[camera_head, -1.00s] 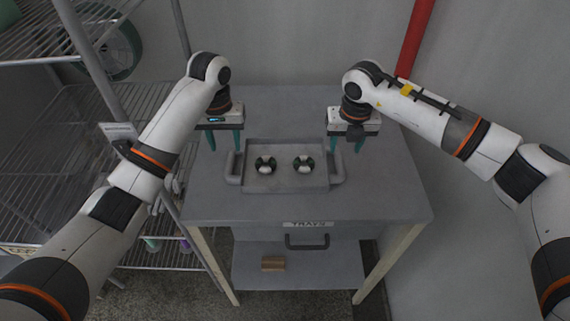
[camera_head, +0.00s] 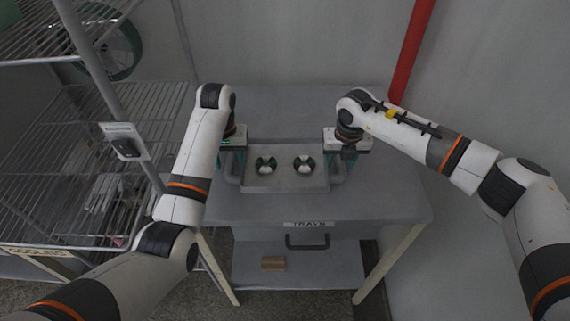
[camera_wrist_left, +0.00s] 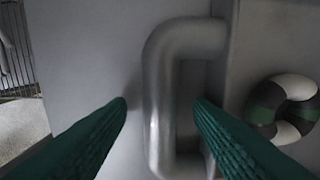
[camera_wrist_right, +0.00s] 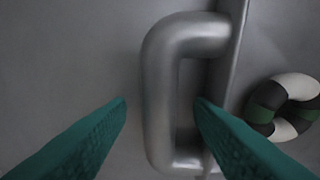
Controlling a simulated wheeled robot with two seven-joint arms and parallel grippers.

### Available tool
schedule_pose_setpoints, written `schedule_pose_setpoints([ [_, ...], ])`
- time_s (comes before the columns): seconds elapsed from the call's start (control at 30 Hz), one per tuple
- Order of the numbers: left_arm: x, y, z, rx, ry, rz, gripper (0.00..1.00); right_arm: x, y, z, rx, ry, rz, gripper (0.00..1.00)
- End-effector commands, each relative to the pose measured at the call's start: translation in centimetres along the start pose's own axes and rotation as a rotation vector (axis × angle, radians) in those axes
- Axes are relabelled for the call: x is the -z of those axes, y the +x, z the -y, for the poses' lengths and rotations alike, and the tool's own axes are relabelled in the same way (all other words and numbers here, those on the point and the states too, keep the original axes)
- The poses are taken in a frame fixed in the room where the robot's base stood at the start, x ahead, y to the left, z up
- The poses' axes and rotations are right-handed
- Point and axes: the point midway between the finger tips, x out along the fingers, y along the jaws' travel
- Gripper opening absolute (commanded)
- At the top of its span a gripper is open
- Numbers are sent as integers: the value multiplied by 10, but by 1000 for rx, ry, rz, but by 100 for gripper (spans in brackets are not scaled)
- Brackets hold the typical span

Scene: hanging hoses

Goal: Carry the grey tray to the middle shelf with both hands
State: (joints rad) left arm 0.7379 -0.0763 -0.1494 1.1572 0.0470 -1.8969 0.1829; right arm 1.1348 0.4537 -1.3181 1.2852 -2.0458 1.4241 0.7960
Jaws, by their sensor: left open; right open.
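The grey tray (camera_head: 285,181) lies on the grey table and holds two green-and-white rings (camera_head: 265,165) (camera_head: 304,165). My left gripper (camera_head: 231,168) is open at the tray's left handle; in the left wrist view its green fingers (camera_wrist_left: 160,105) are on either side of the handle bar (camera_wrist_left: 158,100). My right gripper (camera_head: 343,165) is open at the right handle; in the right wrist view its fingers (camera_wrist_right: 160,105) are on either side of that handle bar (camera_wrist_right: 156,100). Neither gripper is closed on the tray. A wire shelf (camera_head: 70,168) stands at the left.
A red pipe (camera_head: 411,50) runs down the back wall.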

Motion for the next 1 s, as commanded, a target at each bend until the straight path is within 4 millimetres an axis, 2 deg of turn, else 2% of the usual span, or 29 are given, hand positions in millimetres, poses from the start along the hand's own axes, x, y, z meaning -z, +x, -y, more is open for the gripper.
schedule_pose_setpoints([
  [0.1, 0, 0, 0, 0, 0, 0, 47, 0, 0, 0, 0, 0, 0, 48],
  [0.13, 0, 0, 0, 0, 0, 0, 44, 0, 0, 0, 0, 0, 0, 45],
  [0.4, 0, 0, 0, 0, 0, 0, 0, 0, 0, 0, 0, 0, 0, 0],
  [0.77, 0, -2, 0, 0, 0, 2, 0, 1, -2, 0, 1, 0, -1, 0],
  [1.0, 0, -14, 0, 0, -1, 2, 0, 2, -14, 0, 1, 0, -1, 0],
])
